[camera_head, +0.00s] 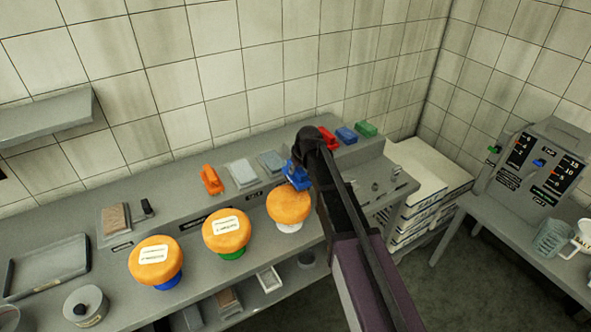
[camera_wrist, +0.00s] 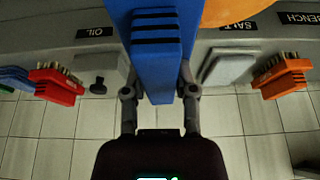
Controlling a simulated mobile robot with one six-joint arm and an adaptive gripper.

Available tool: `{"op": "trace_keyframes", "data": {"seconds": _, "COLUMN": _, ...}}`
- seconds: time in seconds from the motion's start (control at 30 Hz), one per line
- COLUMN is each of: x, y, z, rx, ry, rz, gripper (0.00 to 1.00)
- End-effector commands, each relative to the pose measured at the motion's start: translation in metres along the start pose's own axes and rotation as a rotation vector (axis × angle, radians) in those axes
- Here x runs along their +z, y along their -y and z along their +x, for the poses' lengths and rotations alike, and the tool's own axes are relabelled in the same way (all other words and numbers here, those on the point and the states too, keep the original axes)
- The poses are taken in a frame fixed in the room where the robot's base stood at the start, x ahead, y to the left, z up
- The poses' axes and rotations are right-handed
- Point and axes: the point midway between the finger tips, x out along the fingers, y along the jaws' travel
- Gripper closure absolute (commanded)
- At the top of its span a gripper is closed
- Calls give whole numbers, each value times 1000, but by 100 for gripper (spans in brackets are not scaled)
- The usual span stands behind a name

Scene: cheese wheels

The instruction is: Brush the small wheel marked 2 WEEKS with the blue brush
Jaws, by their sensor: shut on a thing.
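My gripper (camera_head: 303,160) is shut on the blue brush (camera_head: 296,177). The brush fills the upper middle of the wrist view (camera_wrist: 157,45). Its lower end is at the back upper edge of the right orange cheese wheel (camera_head: 289,208), which sits on a white stand; I cannot tell whether they touch. Part of that wheel shows in the wrist view (camera_wrist: 238,10). The middle wheel (camera_head: 226,242) is on a green stand and the left wheel (camera_head: 156,274) on a blue one. Both have white labels too small to read. No label shows on the right wheel.
An orange brush (camera_head: 210,180) and pale pads (camera_head: 242,172) lie behind the wheels. Red (camera_head: 327,138), blue (camera_head: 346,135) and green (camera_head: 366,129) items stand at the back right. The wrist view shows OIL (camera_wrist: 95,33) and SALT (camera_wrist: 238,26) signs. A tiled wall (camera_head: 230,70) closes the back.

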Motion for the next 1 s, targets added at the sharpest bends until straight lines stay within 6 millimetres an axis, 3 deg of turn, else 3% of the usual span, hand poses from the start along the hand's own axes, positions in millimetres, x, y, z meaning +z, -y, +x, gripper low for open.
{"op": "trace_keyframes", "data": {"seconds": 1.0, "x": 5, "y": 3, "z": 10, "rx": -1, "ry": 0, "rz": -1, "gripper": 100}}
